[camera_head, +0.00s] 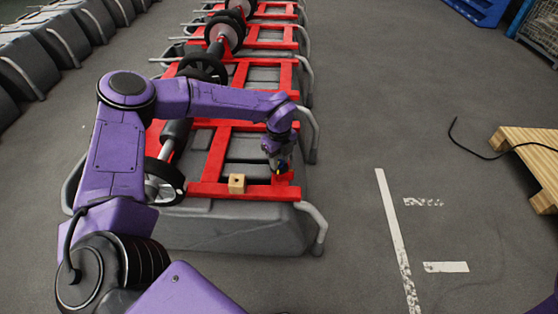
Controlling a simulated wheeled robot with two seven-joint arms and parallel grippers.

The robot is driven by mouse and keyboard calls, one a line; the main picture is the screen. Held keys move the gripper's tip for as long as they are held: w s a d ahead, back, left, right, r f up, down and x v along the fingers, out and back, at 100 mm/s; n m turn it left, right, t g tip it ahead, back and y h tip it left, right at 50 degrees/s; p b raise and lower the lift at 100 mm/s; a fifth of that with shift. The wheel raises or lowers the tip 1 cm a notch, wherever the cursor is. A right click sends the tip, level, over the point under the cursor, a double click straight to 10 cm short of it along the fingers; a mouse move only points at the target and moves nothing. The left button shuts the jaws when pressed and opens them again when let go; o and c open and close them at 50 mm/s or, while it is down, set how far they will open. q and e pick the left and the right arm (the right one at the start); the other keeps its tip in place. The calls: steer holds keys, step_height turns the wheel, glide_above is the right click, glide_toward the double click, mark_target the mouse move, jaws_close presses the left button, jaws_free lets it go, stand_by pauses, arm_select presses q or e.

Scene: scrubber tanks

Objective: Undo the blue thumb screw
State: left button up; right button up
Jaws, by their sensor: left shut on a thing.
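The blue thumb screw (280,168) shows as a small blue patch at the right front corner of the nearest red frame (237,191). My left gripper (280,165) points down over that corner and is shut on the screw. Its fingers hide most of the screw, and I cannot tell how far it sits in the frame. My right gripper is not in view; only a bit of purple shows at the lower right edge.
A small tan block (237,184) with a dark hole sits on the frame's front bar, left of my gripper. The grey tank (230,230) has a bent handle (314,224) at its right. A wooden pallet (535,160) and black cable (478,152) lie at right. The floor between is clear.

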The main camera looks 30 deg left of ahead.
arm_select(q)
steer(key=shift+s+f+n, duration=0.2)
steer(key=shift+n, duration=0.2)
steer(key=o, duration=0.7)
steer(key=shift+o, duration=0.4)
steer(key=shift+w, duration=0.15)
step_height(320, 180, up, 11)
steer(key=p, duration=0.1)
steer(key=shift+f, duration=0.2)
steer(key=shift+f, duration=0.1)
